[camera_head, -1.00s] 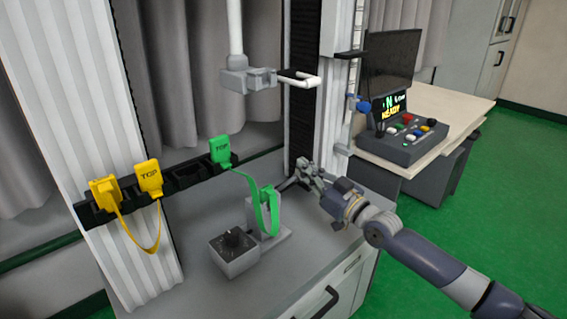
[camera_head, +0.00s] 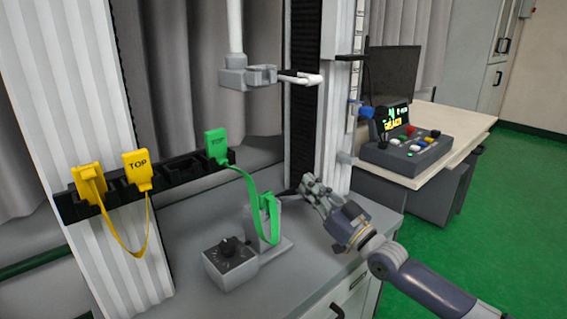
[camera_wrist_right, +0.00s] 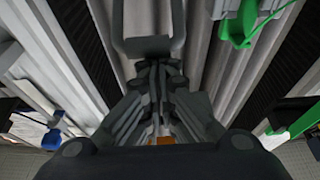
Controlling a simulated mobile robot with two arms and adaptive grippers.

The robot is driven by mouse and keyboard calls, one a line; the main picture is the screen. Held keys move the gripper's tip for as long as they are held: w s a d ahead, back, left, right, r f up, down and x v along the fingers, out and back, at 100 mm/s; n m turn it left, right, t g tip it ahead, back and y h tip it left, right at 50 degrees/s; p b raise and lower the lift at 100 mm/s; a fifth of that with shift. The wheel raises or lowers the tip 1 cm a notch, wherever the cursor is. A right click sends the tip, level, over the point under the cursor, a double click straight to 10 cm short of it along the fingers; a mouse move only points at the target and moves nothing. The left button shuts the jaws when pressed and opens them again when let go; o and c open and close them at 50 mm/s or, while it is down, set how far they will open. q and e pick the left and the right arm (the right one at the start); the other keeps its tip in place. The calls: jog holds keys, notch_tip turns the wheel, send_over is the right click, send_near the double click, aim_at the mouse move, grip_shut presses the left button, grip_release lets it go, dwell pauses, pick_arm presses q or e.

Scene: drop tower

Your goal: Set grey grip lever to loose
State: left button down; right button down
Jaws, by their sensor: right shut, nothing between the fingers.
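A grey grip post (camera_head: 258,215) stands on a flat plate on the grey bench, with a green strap (camera_head: 271,222) hanging over it. A dark lever-like bar (camera_head: 287,193) reaches from the post toward my right gripper; I cannot tell for certain that it is the grip lever or which setting it has. My right gripper (camera_head: 309,187) is shut and empty at the right end of this bar. I cannot tell whether they touch. In the wrist view the fingers (camera_wrist_right: 156,105) are together, below a grey U-shaped part (camera_wrist_right: 148,45). My left gripper is not in view.
A grey box with a black knob (camera_head: 229,248) stands left of the post. A black rack (camera_head: 188,170) holds yellow and green tags. A grey clamp with a white-ended arm (camera_head: 262,76) hangs above. A control console (camera_head: 405,153) sits on the right table.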

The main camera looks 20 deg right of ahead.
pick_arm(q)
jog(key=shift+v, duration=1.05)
pick_arm(e)
jog(key=shift+s+d+f, duration=0.15)
jog(key=shift+s+f, duration=0.2)
jog(key=shift+f, duration=0.4)
jog(key=shift+s+d+f, duration=0.1)
jog(key=shift+s+f, duration=0.25)
jog(key=shift+f, duration=0.4)
jog(key=shift+s+d+f, duration=0.15)
jog(key=shift+s+f, duration=0.2)
jog(key=shift+f, duration=0.4)
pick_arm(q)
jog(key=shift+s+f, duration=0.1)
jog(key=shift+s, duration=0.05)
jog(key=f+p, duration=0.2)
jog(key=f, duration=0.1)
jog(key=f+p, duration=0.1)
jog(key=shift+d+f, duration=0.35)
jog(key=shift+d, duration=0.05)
pick_arm(e)
jog(key=f+v, duration=0.1)
jog(key=v, duration=0.7)
